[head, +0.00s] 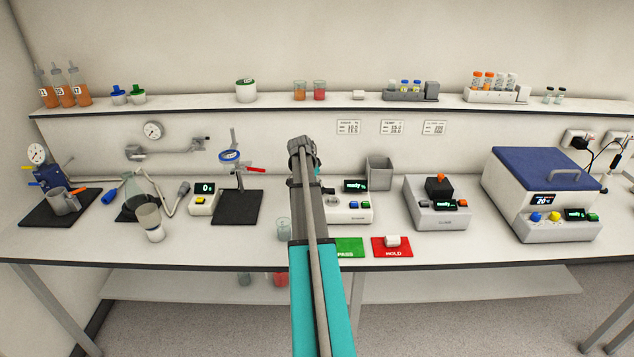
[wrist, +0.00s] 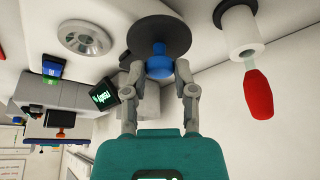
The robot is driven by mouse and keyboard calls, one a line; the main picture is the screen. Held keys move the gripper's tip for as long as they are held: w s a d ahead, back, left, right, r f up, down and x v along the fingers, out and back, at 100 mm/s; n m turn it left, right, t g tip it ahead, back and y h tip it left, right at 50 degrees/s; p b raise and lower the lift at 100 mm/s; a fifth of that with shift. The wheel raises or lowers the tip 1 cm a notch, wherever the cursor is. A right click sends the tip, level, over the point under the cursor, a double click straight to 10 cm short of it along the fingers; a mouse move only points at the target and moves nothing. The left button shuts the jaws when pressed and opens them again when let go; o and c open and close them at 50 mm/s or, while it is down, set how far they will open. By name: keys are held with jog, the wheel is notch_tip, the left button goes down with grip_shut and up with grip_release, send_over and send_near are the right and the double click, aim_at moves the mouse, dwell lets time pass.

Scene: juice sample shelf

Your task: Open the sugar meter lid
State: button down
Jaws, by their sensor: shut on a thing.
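The sugar meter, as I take it, is the white box (head: 350,213) with a lit "ready" display, partly behind my arm in the head view. In the wrist view its round silver well (wrist: 86,38) is uncovered. A black disc with a blue knob (wrist: 158,60), seemingly the lid, shows at the top middle. My gripper (wrist: 160,72) is shut on the blue knob, with the disc beyond the fingertips. The disc looks apart from the well; any hinge is not visible. In the head view my arm hides the fingers and the lid.
In the wrist view a red-bulbed dropper (wrist: 258,90) sits in a white holder right of the lid. A green pass mat (head: 350,248) and red mold mat (head: 408,253) lie in front. A grey bin (head: 379,173) stands behind. Another meter (head: 437,216) stands to the right.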

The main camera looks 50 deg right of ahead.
jog(key=shift+w+a, duration=0.1)
jog(key=shift+w, duration=0.05)
jog(key=shift+c, duration=2.1)
grip_release()
jog(key=w+a+n+y, duration=0.1)
jog(key=w+a+n, duration=0.2)
jog(key=a, duration=0.9)
jog(key=w+a+f+n+t, duration=0.1)
jog(key=w+a+n, duration=0.15)
jog(key=a, duration=0.85)
jog(key=w+a+n+y, duration=0.15)
jog(key=a+n, duration=0.25)
jog(key=a, duration=0.8)
jog(key=s+a+n, duration=0.3)
jog(key=a, duration=0.8)
jog(key=s+a+n+y, duration=0.1)
jog(key=s+a+n, duration=0.2)
jog(key=a, duration=0.8)
jog(key=s+a+n+y, duration=0.1)
jog(key=s+a+n, duration=0.2)
jog(key=a, duration=0.8)
jog(key=shift+s+f+n, duration=0.25)
jog(key=shift+s+n, duration=0.15)
jog(key=shift+n, duration=0.55)
